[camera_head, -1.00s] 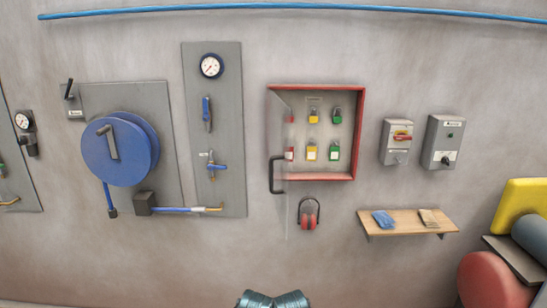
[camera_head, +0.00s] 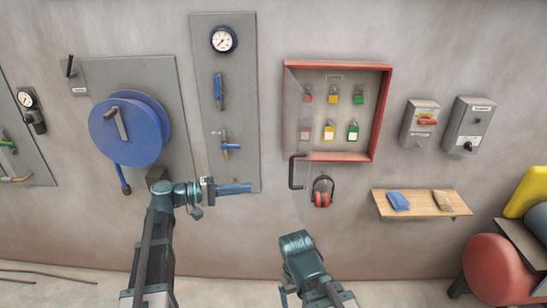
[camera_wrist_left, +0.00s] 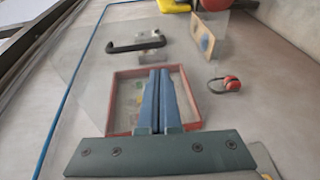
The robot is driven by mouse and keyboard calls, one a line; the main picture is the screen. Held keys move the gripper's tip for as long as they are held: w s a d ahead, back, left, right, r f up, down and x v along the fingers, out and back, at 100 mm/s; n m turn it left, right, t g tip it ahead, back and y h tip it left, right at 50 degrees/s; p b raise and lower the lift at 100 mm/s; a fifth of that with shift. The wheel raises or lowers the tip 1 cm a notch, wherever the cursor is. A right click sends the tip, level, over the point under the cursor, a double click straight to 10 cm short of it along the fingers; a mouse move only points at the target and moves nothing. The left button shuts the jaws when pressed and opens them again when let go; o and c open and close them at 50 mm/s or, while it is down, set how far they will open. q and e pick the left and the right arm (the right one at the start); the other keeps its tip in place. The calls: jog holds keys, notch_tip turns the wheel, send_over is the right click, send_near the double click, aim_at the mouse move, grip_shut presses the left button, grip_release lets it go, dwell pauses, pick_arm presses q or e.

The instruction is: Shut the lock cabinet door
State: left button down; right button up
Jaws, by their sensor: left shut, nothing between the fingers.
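The lock cabinet (camera_head: 376,115) is a red-framed box on the wall, with several coloured padlocks inside. Its clear door (camera_head: 296,120) stands open at the cabinet's left side, jutting out from the wall. The door's black handle (camera_head: 292,172) is near its lower edge. My left gripper (camera_head: 250,188) is shut and empty, left of the handle and apart from it in the head view. In the left wrist view its blue fingers (camera_wrist_left: 158,75) are together in front of the red frame (camera_wrist_left: 196,105), and the handle (camera_wrist_left: 140,45) shows beyond.
Red earmuffs (camera_head: 322,191) hang just below the cabinet. A wooden shelf (camera_head: 430,212) and two switch boxes (camera_head: 419,122) (camera_head: 468,124) are to the right. A gauge panel (camera_head: 236,90) and blue hose reel (camera_head: 128,130) are to the left.

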pick_arm(q)
notch_tip(320, 180, up, 3)
jog(key=w+a+t, duration=0.1)
jog(key=w+a, duration=0.1)
jog(key=a, duration=0.1)
jog(key=w+d, duration=0.1)
jog(key=d, duration=1.2)
jog(key=shift+w+d+n+h, duration=0.15)
jog(key=shift+w+n+h, duration=0.15)
jog(key=shift+w+h, duration=0.1)
pick_arm(e)
jog(key=shift+w+a+r, duration=0.1)
jog(key=shift+w+r, duration=0.2)
jog(key=shift+r, duration=0.1)
pick_arm(q)
jog(key=shift+s+r, duration=0.1)
